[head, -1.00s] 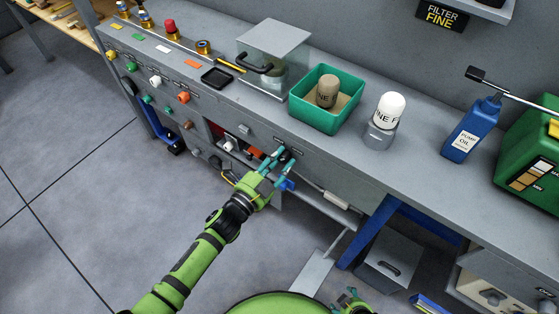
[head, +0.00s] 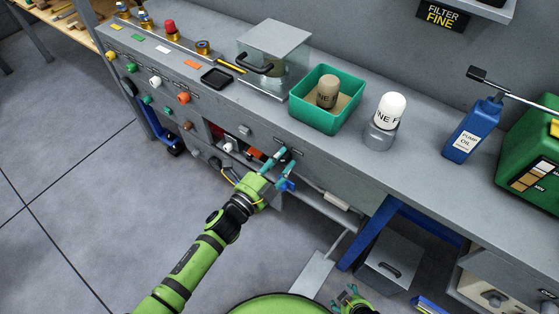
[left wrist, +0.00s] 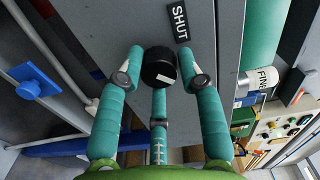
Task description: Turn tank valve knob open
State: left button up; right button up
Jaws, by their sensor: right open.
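The tank valve knob (left wrist: 159,65) is a small round black knob with a white mark, on the grey bench front. A black label reading SHUT (left wrist: 180,22) is just above it in the left wrist view. My left gripper (head: 280,157) is at the bench front. In the left wrist view its teal fingers (left wrist: 165,62) stand on both sides of the knob, with a third finger below it. Whether they press on the knob I cannot tell. In the head view the fingers mostly hide the knob. My right gripper (head: 350,294) is open and empty, low near the bottom edge.
A blue tap-like fitting (left wrist: 36,82) is left of the fingers in the left wrist view. On the bench (head: 250,113) are a green bin (head: 340,116), a white-capped jar (head: 384,125) and a blue oil bottle (head: 462,140). Several coloured knobs line the front further left.

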pick_arm(q)
jog(key=shift+o, duration=0.7)
jog(key=shift+d+r, duration=0.1)
jog(key=shift+d, duration=0.05)
jog(key=shift+s+a, duration=0.1)
jog(key=shift+a, duration=0.1)
jog(key=v, duration=1.1)
jog(key=shift+s+a, duration=0.15)
jog(key=shift+s, duration=0.15)
